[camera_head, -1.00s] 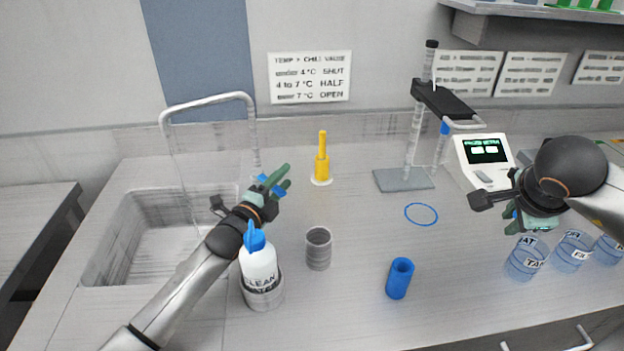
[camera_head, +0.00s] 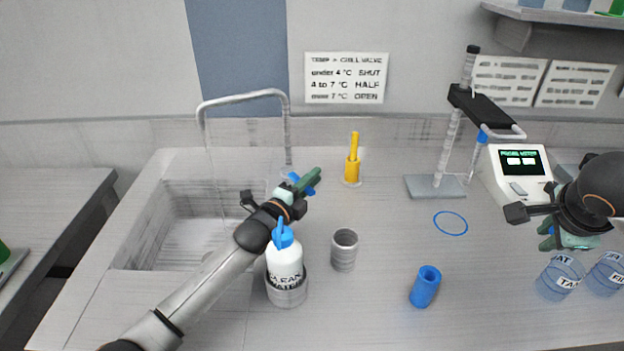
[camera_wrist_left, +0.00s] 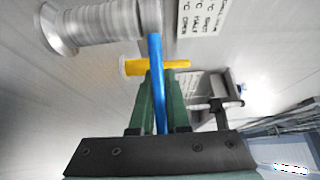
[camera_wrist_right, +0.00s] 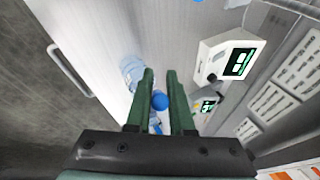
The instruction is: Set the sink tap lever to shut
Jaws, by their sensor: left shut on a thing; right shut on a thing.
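The silver gooseneck tap (camera_head: 288,125) arches over the sink (camera_head: 190,225) at the left. Its blue lever (camera_head: 309,182) is at the tap's foot. My left gripper (camera_head: 308,181) is shut on the lever. In the left wrist view the blue lever (camera_wrist_left: 157,80) runs between the green fingers (camera_wrist_left: 159,100), beside the silver tap body (camera_wrist_left: 100,25). My right gripper (camera_head: 555,236) is at the far right, above the counter. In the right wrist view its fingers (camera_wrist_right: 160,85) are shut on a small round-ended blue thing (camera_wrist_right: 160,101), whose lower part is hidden.
A yellow-handled valve (camera_head: 352,165) is right of the lever. A stand (camera_head: 436,187), a meter (camera_head: 522,172) and labelled tubs (camera_head: 560,277) are right. A blue ring (camera_head: 450,223) lies between.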

